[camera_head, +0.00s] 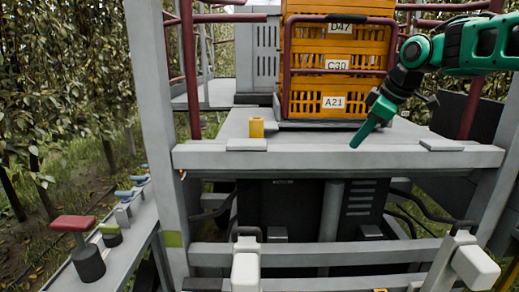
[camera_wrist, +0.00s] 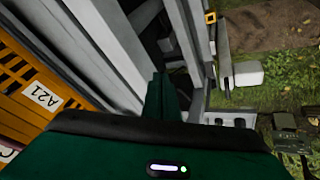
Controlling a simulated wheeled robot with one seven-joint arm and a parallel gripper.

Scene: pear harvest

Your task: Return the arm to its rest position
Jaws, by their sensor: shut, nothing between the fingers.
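My gripper (camera_head: 359,140) is at the end of my green and black arm, which reaches in from the upper right in the head view. Its green fingers point down and to the left, in front of the stacked orange crates (camera_head: 338,60) and over the grey platform's front edge (camera_head: 338,157). In the wrist view my gripper (camera_wrist: 160,78) shows its green fingers together with nothing between them. The crate with label A21 lies to the left there.
Dark red rails (camera_head: 190,70) frame the crates. Red, green and blue knobs (camera_head: 73,224) line a grey rail at lower left. Trees (camera_head: 60,80) stand on the left.

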